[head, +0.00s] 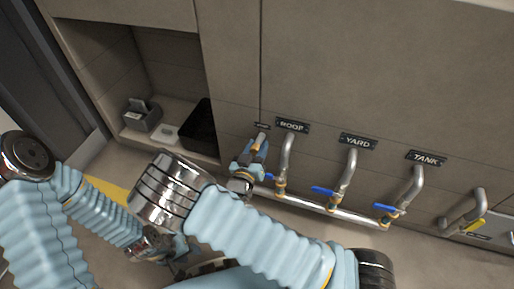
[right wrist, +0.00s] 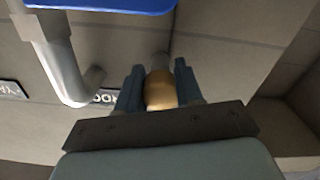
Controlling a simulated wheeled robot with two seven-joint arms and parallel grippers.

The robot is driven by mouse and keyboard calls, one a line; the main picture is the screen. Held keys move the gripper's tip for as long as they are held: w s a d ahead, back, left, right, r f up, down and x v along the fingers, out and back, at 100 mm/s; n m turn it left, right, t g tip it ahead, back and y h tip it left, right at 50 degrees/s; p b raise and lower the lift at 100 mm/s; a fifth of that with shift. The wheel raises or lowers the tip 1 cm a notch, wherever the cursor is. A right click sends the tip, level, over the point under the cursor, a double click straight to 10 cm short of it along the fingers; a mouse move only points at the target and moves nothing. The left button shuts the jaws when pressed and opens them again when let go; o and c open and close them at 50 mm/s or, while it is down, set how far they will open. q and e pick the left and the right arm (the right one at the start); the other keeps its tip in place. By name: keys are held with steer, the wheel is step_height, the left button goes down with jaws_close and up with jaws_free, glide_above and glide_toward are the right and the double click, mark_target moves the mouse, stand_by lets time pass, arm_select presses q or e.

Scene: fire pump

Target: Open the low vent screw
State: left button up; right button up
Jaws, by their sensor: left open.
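The low vent screw is a brass, rounded piece at the end of a short grey pipe at the wall, left of the ROOF pipe. It shows in the right wrist view (right wrist: 160,91) and, small, in the head view (head: 258,144). My right gripper (head: 255,149) is at it, with a finger on each side. In the right wrist view the fingers (right wrist: 160,80) appear to touch its sides. My left gripper (head: 176,250) is low at the left, open and away from the screw, partly hidden by my right arm.
Pipes with blue valve handles (head: 324,191) stand right of the screw under the ROOF (head: 292,125), YARD (head: 358,141) and TANK (head: 426,158) labels. A yellow-handled pipe (head: 475,226) is farther right. A recess at left holds a grey box (head: 142,115) and a black bin (head: 199,128).

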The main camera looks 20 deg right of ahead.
steer(key=shift+f, duration=0.1)
steer(key=shift+c, duration=0.6)
steer(key=shift+r+n+p, duration=0.2)
steer(key=shift+n+p, duration=0.5)
steer(key=shift+n, duration=0.2)
steer(key=shift+s+d+f+n+p, duration=0.1)
steer(key=shift+f+n+p, duration=0.1)
steer(key=shift+n, duration=0.4)
steer(key=shift+f+n+p, duration=0.1)
steer(key=shift+n+p, duration=0.1)
steer(key=shift+n, duration=0.4)
steer(key=o, duration=0.8)
steer(key=shift+o, duration=1.2)
steer(key=shift+r, duration=0.1)
steer(key=p+v, duration=0.1)
steer(key=v, duration=1.2)
steer(key=shift+s+a, duration=0.3)
